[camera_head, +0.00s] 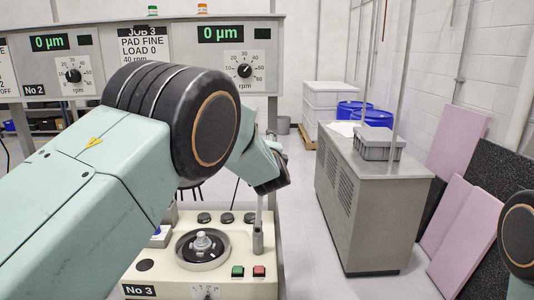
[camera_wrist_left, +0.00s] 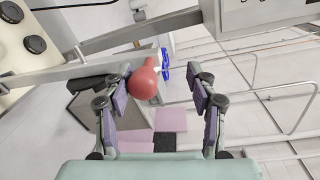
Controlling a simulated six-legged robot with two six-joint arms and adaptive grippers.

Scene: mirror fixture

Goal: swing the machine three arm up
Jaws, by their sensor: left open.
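Machine No 3 (camera_head: 180,272), a cream unit with a round plate (camera_head: 203,247), stands low in the head view, partly behind my left arm. A short metal post (camera_head: 258,238) stands at its right side. In the left wrist view a red ball knob (camera_wrist_left: 144,87) shows beside grey metal bars (camera_wrist_left: 95,57); which bar carries it is unclear. My left gripper (camera_wrist_left: 161,82) is open, with the knob in view between its fingers, nearer the left one. I cannot tell whether they touch. My right gripper is out of view.
Panels with rpm dials (camera_head: 244,71) run along the back. A grey cabinet (camera_head: 365,205) with a grey crate (camera_head: 378,142) stands at right. Pink boards (camera_head: 447,225) lean on the wall. Floor is clear between machine and cabinet.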

